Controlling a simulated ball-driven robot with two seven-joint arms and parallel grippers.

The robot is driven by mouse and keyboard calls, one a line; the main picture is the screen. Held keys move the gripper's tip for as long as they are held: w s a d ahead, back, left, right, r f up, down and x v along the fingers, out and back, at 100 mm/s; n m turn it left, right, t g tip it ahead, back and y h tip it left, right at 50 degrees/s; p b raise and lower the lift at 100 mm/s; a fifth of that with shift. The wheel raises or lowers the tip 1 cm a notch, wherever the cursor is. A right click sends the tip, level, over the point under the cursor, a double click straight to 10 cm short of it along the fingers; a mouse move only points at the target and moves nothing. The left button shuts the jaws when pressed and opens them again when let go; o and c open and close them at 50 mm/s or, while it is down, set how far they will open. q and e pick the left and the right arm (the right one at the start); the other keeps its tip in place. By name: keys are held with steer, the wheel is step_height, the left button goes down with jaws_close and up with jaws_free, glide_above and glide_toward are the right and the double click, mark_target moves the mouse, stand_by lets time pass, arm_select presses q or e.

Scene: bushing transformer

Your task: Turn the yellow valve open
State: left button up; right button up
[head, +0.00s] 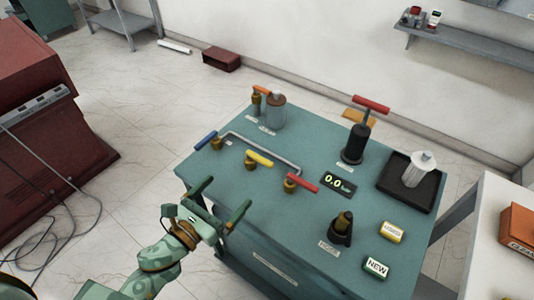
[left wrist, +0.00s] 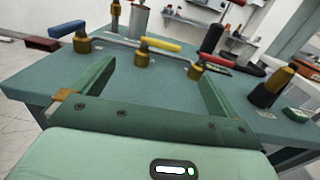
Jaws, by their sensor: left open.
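The yellow valve handle (head: 260,158) sits on a brass valve body on the teal table, between the blue valve handle (head: 206,141) and the red valve handle (head: 303,182). A grey pipe links these valves. The yellow handle also shows in the left wrist view (left wrist: 161,44), beyond the fingers. My left gripper (head: 219,200) is open and empty near the table's front edge, in front of and apart from the valves. Its two green fingers show in the left wrist view (left wrist: 155,85). My right gripper is not in view.
A black hand pump with a red handle (head: 371,105) stands behind the valves. A display reading 0.0 (head: 339,184), a dark cone-shaped stand (head: 341,230), a black tray (head: 427,199) and a grey canister (head: 275,113) are on the table. The front left tabletop is clear.

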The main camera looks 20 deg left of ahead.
mark_target(257, 160)
arm_select(q)
steer(key=shift+w+d+m, duration=0.2)
steer(key=shift+m, duration=0.1)
steer(key=x, duration=1.5)
steer(key=shift+w+d+p, duration=0.2)
steer(key=shift+w+p, duration=0.1)
steer(key=shift+p, duration=0.05)
steer(key=c, duration=1.4)
steer(key=shift+h, duration=0.3)
